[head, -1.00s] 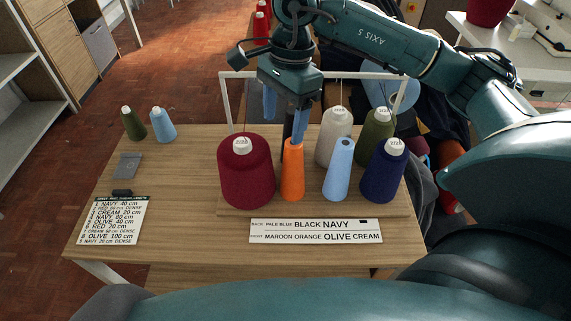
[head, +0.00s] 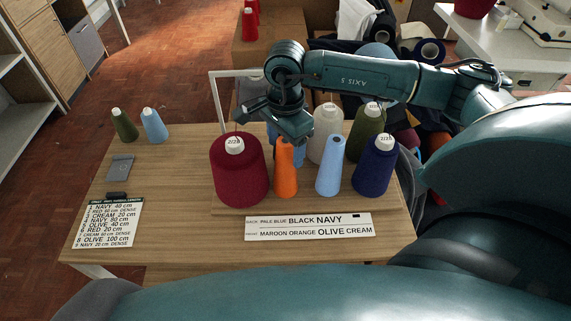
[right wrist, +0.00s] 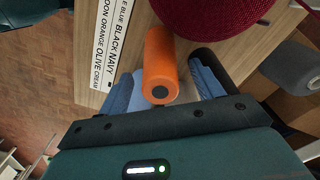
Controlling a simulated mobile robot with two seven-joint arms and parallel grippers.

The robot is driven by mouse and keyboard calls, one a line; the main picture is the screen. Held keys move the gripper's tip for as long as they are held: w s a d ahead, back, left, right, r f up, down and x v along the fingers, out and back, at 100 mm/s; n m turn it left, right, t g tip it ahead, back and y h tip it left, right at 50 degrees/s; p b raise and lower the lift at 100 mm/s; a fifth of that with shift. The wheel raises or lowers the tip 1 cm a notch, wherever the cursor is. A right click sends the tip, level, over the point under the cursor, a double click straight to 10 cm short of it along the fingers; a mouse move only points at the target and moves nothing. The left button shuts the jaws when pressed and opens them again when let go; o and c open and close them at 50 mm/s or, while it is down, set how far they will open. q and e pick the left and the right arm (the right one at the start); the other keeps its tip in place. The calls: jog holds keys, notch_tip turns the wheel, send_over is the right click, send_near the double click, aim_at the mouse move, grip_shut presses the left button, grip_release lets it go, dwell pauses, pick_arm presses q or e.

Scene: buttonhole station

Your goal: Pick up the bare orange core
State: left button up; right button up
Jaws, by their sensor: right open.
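The bare orange core (head: 286,172) stands upright on the wooden board, between the maroon cone (head: 238,178) and a slim pale blue core (head: 330,168). My right gripper (head: 276,132) is at the top of the orange core, on its far side, and its wrist hides part of the blue fingers. In the right wrist view the orange core (right wrist: 160,62) lies between the two open fingers of the right gripper (right wrist: 165,80), with a gap visible at least on the right. I cannot tell whether the left finger touches it. My left gripper is not in view.
A cream cone (head: 325,138), an olive cone (head: 364,135) and a navy cone (head: 375,172) stand close on the right. A white frame (head: 213,105) rises behind. A label strip (head: 308,227) lies in front.

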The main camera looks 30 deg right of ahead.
jog(key=shift+f, duration=0.8)
jog(key=shift+c, duration=0.5)
jog(key=c, duration=1.2)
jog(key=shift+r, duration=0.1)
